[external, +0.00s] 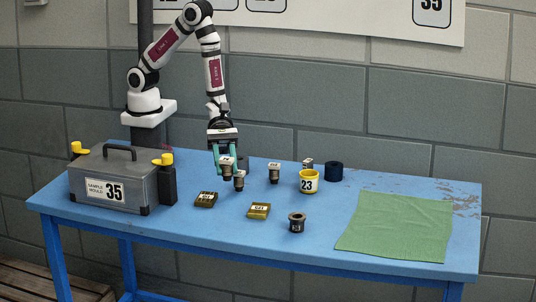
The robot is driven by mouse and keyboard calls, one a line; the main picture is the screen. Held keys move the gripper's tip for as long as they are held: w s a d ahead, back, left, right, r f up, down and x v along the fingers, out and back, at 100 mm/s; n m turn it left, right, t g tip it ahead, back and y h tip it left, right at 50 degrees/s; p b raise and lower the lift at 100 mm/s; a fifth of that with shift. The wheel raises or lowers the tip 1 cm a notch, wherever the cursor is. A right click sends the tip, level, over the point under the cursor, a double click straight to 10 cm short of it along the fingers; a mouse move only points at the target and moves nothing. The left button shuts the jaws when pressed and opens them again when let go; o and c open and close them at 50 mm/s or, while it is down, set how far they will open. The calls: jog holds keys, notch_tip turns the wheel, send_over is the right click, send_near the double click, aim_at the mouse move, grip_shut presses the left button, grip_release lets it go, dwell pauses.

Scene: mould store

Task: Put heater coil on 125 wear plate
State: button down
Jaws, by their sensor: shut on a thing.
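My gripper (225,170), with teal fingers, points down over the back left of the blue table. It is shut on a small grey-brown cylindrical piece (227,163), partly hidden by the fingers; I cannot tell for certain that this is the heater coil. Two flat dark-yellow plates with white labels lie on the table: a left plate (206,200) just in front of the gripper, and a right plate (259,210) farther forward and to the right. Their label numbers are too small to read surely, so I cannot tell which is the 125 wear plate.
A small labelled cylinder (239,181) stands close by the gripper, another (274,174) to its right. A grey box (130,170) stands left, a green cloth (395,227) right.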

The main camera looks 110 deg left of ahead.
send_over(259, 205)
notch_tip(259, 205, down, 5)
jog(key=shift+s+d+f, duration=0.1)
jog(key=shift+d, duration=0.05)
notch_tip(259, 205, down, 3)
jog(key=shift+f, duration=0.5)
jog(key=shift+f, duration=0.15)
jog(key=c, duration=0.6)
grip_release()
jog(key=shift+o, duration=0.2)
